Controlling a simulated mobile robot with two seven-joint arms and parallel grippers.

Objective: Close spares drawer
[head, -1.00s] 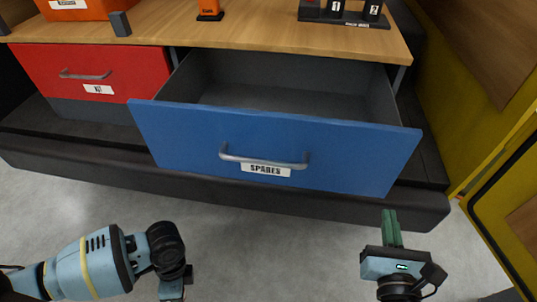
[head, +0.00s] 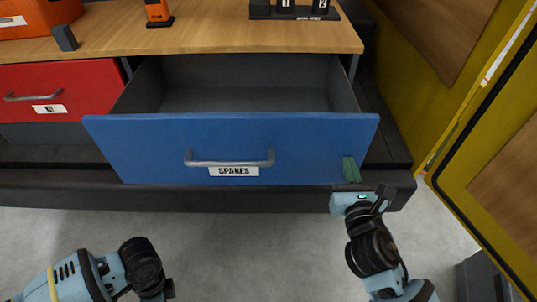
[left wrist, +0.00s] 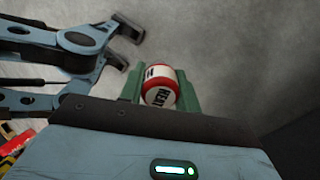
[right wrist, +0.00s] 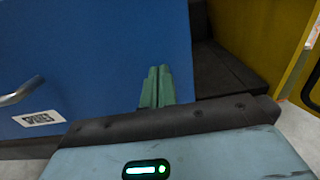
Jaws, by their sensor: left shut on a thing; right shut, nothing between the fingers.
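The blue spares drawer (head: 280,140) stands pulled out, its empty-looking grey inside showing. Its front has a grey bar handle (head: 230,162) and a SPARES label (head: 234,171). The drawer front fills the left of the right wrist view (right wrist: 90,60). My right gripper (head: 351,168) is shut and empty, its green fingertips at the lower right corner of the drawer front; I cannot tell whether they touch it. My left gripper (left wrist: 160,88) is shut on a red and white cylinder (left wrist: 159,92) with partly readable lettering. In the head view its fingers are out of frame.
A red drawer (head: 65,95) left of the blue one is closed. The wooden worktop (head: 210,38) above carries an orange box (head: 40,15) and other items. A dark plinth (head: 60,190) runs below. A yellow panel (head: 450,80) stands at right. Grey floor lies in front.

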